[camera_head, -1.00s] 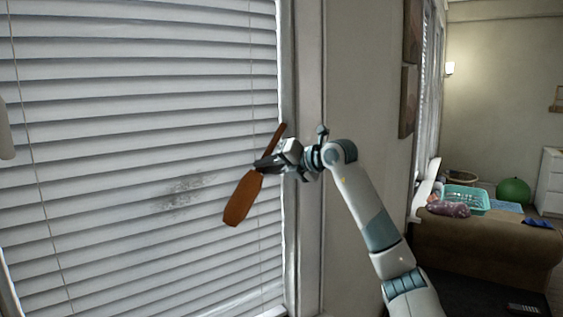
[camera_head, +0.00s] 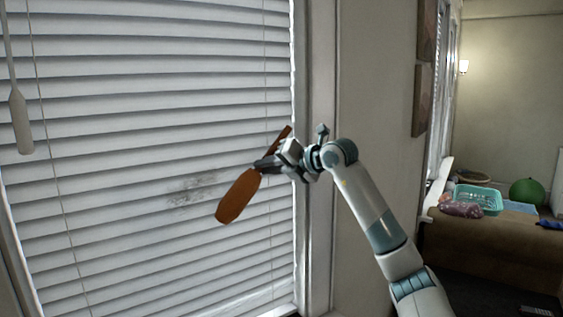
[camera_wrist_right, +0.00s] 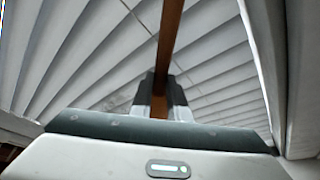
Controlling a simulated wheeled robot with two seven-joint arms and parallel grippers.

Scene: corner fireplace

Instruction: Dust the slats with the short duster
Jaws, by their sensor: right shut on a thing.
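White blind slats (camera_head: 150,100) fill the left half of the head view, with a grey dust smudge (camera_head: 195,187) on them near the middle. My right gripper (camera_head: 262,166) is shut on the short duster, whose broad orange-brown head (camera_head: 239,197) points down and left and whose thin handle end sticks up past the fingers. The duster head is just right of and below the smudge; I cannot tell whether it touches the slats. In the right wrist view the duster's brown handle (camera_wrist_right: 171,45) runs up from between the fingers, with slats behind. My left gripper is not in view.
A pale window frame (camera_head: 312,230) stands right beside the right gripper. A blind wand (camera_head: 20,122) hangs at the far left. A brown sofa (camera_head: 490,245) with a teal basket (camera_head: 479,198) and a green ball (camera_head: 527,191) are at the far right.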

